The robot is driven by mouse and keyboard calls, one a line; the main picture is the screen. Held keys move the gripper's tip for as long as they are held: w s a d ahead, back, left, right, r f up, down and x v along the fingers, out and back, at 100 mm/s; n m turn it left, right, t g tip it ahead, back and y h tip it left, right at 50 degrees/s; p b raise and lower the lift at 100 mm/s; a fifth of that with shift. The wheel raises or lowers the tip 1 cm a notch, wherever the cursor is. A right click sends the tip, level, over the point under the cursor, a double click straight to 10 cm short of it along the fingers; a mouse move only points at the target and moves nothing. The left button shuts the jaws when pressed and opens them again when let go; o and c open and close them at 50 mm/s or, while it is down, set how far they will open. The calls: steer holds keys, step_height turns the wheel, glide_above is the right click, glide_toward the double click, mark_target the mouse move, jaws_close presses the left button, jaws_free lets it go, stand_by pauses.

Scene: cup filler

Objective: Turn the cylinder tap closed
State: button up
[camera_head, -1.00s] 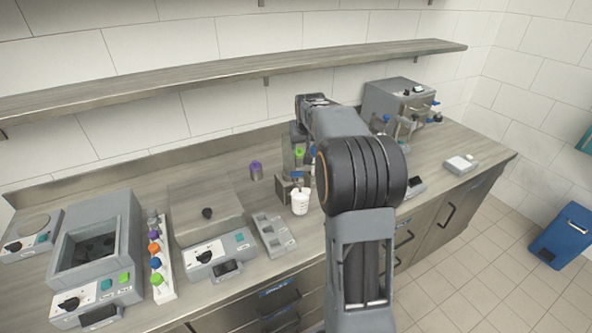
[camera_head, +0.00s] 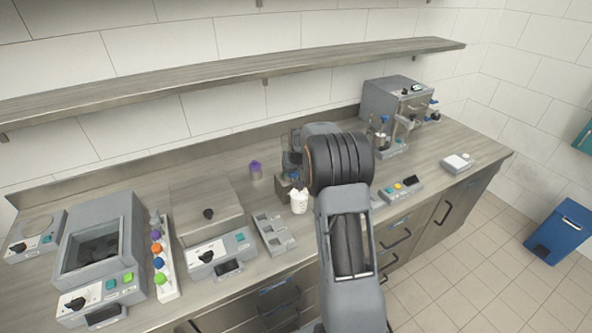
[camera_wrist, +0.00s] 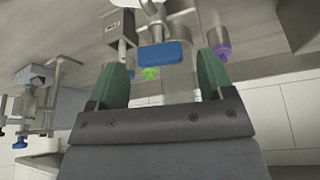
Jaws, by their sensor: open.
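In the wrist view, my gripper (camera_wrist: 163,75) is open, its two green fingers apart. A blue block-shaped handle (camera_wrist: 166,55), which looks like the tap's handle, lies between and just beyond the fingertips; I cannot tell whether they touch it. A small green part (camera_wrist: 150,73) and a clear cylinder (camera_wrist: 180,85) show between the fingers. In the head view, the filler's dark base (camera_head: 284,187) stands behind a white cup (camera_head: 299,203). My wrist and arm hide most of the cylinder and its tap there.
A grey tray with slots (camera_head: 274,234) lies to the left front. A metal machine (camera_head: 392,100) stands at the right back, under the shelf (camera_head: 200,82).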

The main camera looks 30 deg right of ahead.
steer(key=shift+w+d+f, duration=0.1)
steer(key=shift+w+f, duration=0.15)
steer(key=shift+f, duration=0.4)
steer(key=c, duration=0.9)
steer(key=shift+f+n+y+b, duration=0.25)
steer(key=shift+n+y+b, duration=0.05)
steer(key=shift+n+b, duration=0.6)
steer(key=shift+r+n+y+b, duration=0.15)
steer(key=shift+n+y+b, duration=0.15)
steer(key=shift+n+b, duration=0.4)
steer(key=shift+r, duration=0.1)
